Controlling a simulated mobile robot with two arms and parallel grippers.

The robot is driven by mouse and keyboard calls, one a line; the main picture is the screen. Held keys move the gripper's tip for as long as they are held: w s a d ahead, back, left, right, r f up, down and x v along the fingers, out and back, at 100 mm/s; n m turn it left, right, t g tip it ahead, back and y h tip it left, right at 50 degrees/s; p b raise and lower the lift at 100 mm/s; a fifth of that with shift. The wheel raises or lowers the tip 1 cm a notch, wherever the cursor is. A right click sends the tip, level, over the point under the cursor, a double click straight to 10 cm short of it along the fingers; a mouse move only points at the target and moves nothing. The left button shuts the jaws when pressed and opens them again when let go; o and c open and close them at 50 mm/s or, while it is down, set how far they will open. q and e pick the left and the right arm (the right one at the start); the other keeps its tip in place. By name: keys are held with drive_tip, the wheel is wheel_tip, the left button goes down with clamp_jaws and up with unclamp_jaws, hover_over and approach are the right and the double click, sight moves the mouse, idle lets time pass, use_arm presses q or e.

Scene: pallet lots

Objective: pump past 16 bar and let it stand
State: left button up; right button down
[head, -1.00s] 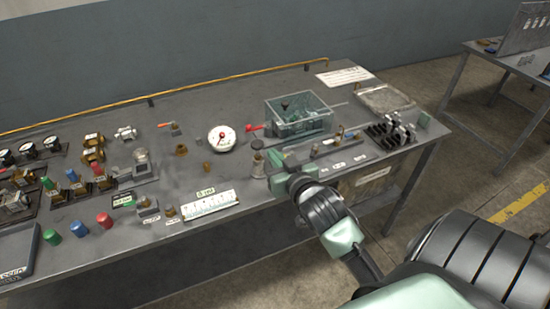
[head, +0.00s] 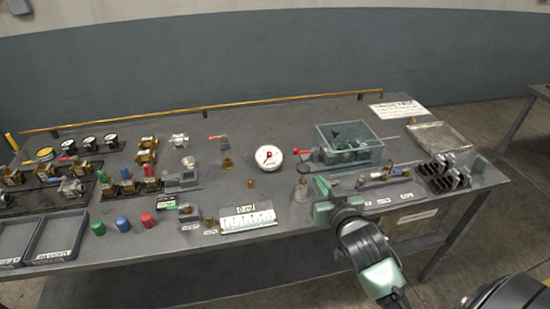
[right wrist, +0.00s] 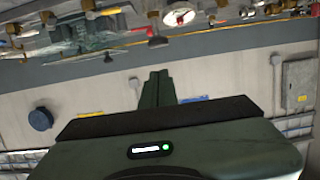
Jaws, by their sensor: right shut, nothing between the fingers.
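A round white gauge (head: 268,157) with a red needle lies face up at the middle of the bench; its reading is too small to make out. Right of it a clear, green-tinted tank (head: 365,150) has a red-knobbed lever (head: 300,151) at its left side. The gauge also shows upside down in the right wrist view (right wrist: 180,16). My right gripper (head: 320,192) is shut and empty at the bench's front, just right of a small dark-topped brass fitting (head: 302,190); whether they touch I cannot tell. Its closed fingers show in the wrist view (right wrist: 158,82). My left gripper is out of view.
A white scale card (head: 247,217) lies at the front edge, left of my right gripper. Red, blue and green caps (head: 123,225) and several valves stand further left. A black rack (head: 445,175) and a shallow clear tray (head: 440,138) are at the right. Bench space behind the gauge is clear.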

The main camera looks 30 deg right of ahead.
drive_tip(key=shift+d+r, duration=0.15)
drive_tip(key=shift+r, duration=1.5)
drive_tip(key=p, duration=0.3)
hover_over(304, 170)
drive_tip(key=s, duration=0.2)
wheel_tip(304, 170, down, 2)
drive_tip(key=f, duration=0.4)
drive_tip(key=shift+w+d+f, duration=0.1)
drive_tip(key=shift+w+f, duration=0.1)
